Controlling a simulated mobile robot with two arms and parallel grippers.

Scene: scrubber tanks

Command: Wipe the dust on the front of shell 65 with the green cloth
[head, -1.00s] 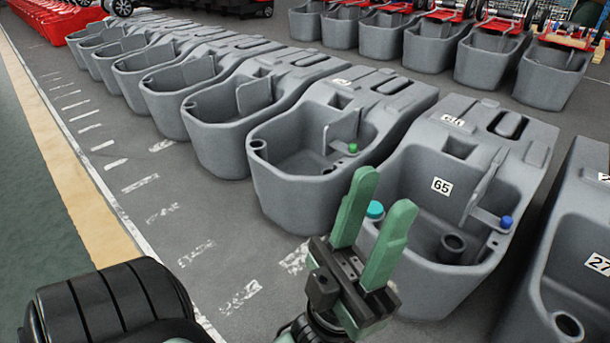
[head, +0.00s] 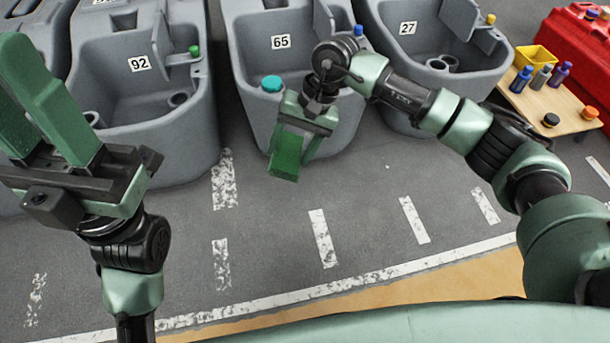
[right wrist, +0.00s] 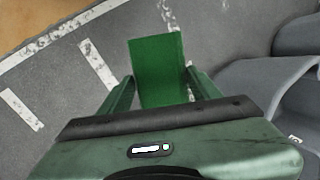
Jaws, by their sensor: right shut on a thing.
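Shell 65 (head: 252,103) is a grey tank with a white "65" label, a teal cap and a blue cap, at the top middle of the head view. My right gripper (head: 296,146) is in front of it, pointing down, and hides part of its front. It is shut on the green cloth (head: 286,158), which hangs below the fingers; the cloth also shows between the fingers in the right wrist view (right wrist: 157,65). I cannot make out dust on the visible front, or whether the cloth touches it. My left gripper (head: 35,95) is open and empty at the left.
Shell 92 (head: 165,140) stands left of shell 65, and shell 27 (head: 390,115) stands right, partly behind my right arm. A small wooden table (head: 555,95) with bottles and a yellow bin (head: 535,65) is at the right. The floor in front, with white markings, is clear.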

